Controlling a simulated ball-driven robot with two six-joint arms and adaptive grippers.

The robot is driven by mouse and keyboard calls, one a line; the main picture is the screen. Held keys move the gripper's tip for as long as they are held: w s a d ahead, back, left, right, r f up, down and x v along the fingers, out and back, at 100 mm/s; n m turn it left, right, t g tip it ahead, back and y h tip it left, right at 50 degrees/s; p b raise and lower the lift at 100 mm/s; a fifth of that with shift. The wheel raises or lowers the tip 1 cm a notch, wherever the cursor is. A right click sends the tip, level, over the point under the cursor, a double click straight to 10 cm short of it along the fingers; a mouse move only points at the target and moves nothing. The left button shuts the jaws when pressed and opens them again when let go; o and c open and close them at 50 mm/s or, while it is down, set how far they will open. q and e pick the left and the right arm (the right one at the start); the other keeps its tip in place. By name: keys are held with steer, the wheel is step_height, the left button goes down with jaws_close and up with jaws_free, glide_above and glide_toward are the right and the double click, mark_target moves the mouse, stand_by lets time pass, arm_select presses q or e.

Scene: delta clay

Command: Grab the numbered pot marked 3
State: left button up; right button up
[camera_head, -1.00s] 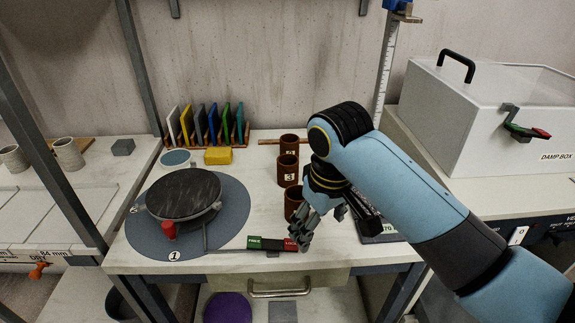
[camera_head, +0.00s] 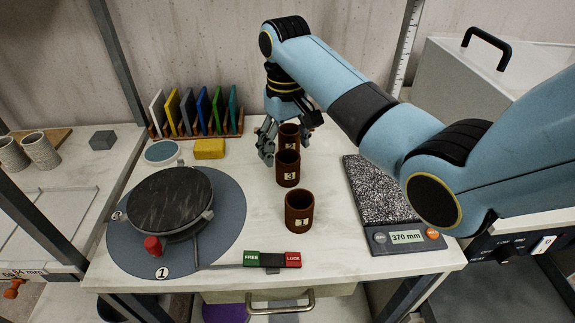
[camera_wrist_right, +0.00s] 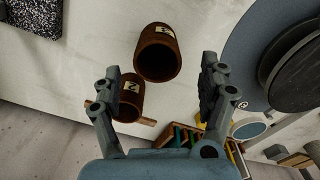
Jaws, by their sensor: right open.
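The brown pot marked 3 (camera_head: 287,172) stands upright on the white worktop, in the middle of a row of brown pots. In the right wrist view the pot marked 3 (camera_wrist_right: 157,58) shows its dark open mouth, ahead of the fingers and roughly centred between them. My right gripper (camera_head: 287,138) is open and empty, pointing down above and behind this pot. Its spread fingers also show in the right wrist view (camera_wrist_right: 161,68). The pot marked 2 (camera_head: 289,133) stands behind, partly hidden by the fingers. The pot marked 1 (camera_head: 299,212) stands in front. My left gripper is out of view.
A banding wheel (camera_head: 170,203) on a round grey mat (camera_head: 228,225) lies left of the pots. A gauge with a speckled plate (camera_head: 380,190) lies right. A FREE/LOCK bar (camera_head: 271,260) is near the front edge. Coloured tiles (camera_head: 203,112) and a yellow block (camera_head: 209,149) are behind.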

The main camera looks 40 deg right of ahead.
mark_target(286, 167)
steer(key=shift+w+f, duration=0.1)
steer(key=shift+f, duration=0.85)
step_height(286, 167, down, 5)
steer(key=shift+d+r, duration=0.15)
steer(key=shift+r, duration=0.05)
steer(key=shift+w+f, duration=0.1)
steer(key=shift+f, duration=0.25)
steer(key=c, duration=1.2)
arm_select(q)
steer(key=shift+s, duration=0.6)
arm_select(e)
steer(key=shift+c, duration=0.5)
steer(key=shift+r, duration=0.2)
